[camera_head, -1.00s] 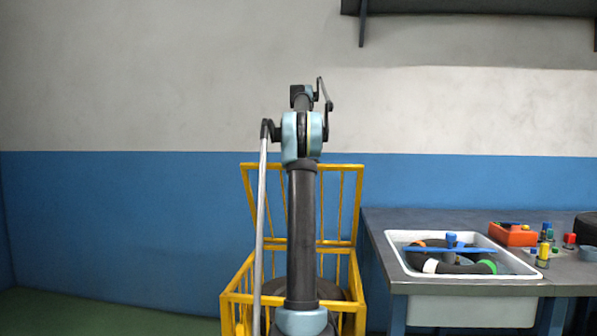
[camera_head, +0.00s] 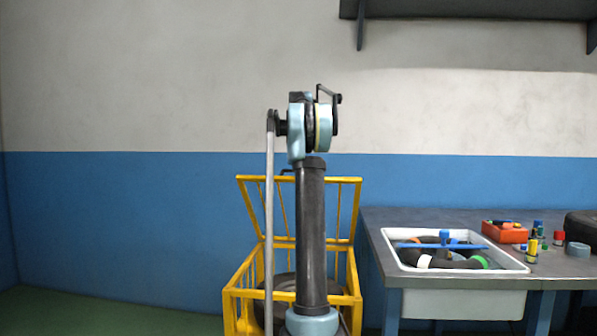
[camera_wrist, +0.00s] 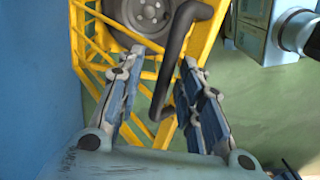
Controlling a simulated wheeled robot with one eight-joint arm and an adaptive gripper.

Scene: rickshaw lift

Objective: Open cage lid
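The yellow cage (camera_head: 231,304) stands ahead of me, partly behind my arm. Its barred lid (camera_head: 340,181) is raised at a slant above the cage, joined near the back. In the wrist view, yellow bars of the cage or lid (camera_wrist: 92,45) show beyond the fingers. My gripper (camera_wrist: 162,60) is open, its two fingers apart. A dark bent bar (camera_wrist: 171,75), perhaps a lid handle, passes through the gap between them. I see no clear finger contact with it. In the head view, my arm hides the gripper and the middle of the lid.
A dark wheel (camera_wrist: 146,14) lies inside the cage. To the right stands a grey table (camera_head: 430,217) with a white sink (camera_head: 470,301) holding dark rings, a red box (camera_head: 504,232) and small coloured items. A blue wall is behind the cage. Green floor is clear at left.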

